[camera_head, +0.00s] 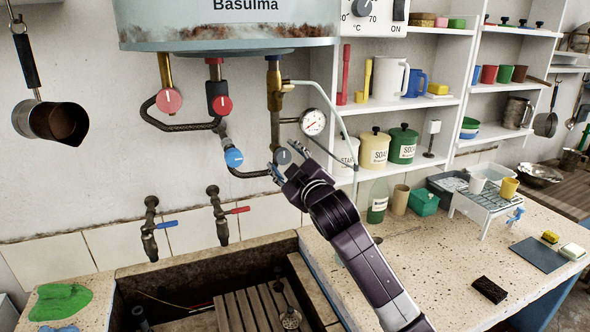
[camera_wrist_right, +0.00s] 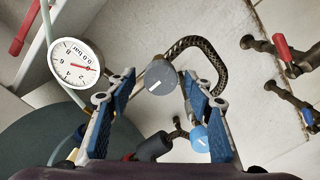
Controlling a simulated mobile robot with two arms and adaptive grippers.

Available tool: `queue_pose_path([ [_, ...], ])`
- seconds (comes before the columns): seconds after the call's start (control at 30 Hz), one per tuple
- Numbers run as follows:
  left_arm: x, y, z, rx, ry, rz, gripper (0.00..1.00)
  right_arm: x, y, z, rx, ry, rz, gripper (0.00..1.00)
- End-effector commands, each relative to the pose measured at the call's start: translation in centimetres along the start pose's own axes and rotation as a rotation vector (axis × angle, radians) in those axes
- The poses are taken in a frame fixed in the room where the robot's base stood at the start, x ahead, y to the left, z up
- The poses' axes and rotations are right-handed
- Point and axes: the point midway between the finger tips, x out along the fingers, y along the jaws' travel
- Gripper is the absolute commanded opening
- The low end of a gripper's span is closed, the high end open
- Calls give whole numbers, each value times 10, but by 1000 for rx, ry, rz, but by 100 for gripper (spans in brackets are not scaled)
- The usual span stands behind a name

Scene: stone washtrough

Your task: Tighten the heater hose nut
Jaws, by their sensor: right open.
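A round grey nut (camera_head: 283,156) with a white mark sits at the end of a dark braided hose (camera_head: 247,174), below the heater (camera_head: 228,30). In the right wrist view the nut (camera_wrist_right: 161,78) faces the camera, and the hose (camera_wrist_right: 213,60) curves away to the right. My right gripper (camera_head: 284,163) is open at the nut. Its blue-padded fingers lie on either side of the nut in the right wrist view (camera_wrist_right: 158,88), with visible gaps there. Whether a finger touches it is unclear. My left gripper is not in view.
A pressure gauge (camera_head: 313,122) with a pale tube is close right of the nut. A blue valve knob (camera_head: 233,157) and red knobs (camera_head: 169,100) are to the left. Shelves (camera_head: 400,104) stand right; the stone trough (camera_head: 200,290) lies below.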

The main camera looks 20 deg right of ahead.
Motion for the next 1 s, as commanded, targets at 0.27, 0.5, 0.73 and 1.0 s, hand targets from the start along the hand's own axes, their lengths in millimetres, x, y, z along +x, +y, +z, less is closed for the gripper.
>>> queue_pose_path([
  [0.27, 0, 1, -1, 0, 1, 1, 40, -49, 0, 0, 0, 2, 0, 47],
  [0.5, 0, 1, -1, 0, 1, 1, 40, -83, 1, -2, 1, 3, 1, 47],
  [0.73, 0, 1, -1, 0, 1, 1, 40, -97, 1, -2, 1, 3, 2, 47],
  [1.0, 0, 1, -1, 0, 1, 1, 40, -97, 1, -2, 1, 3, 2, 47],
])
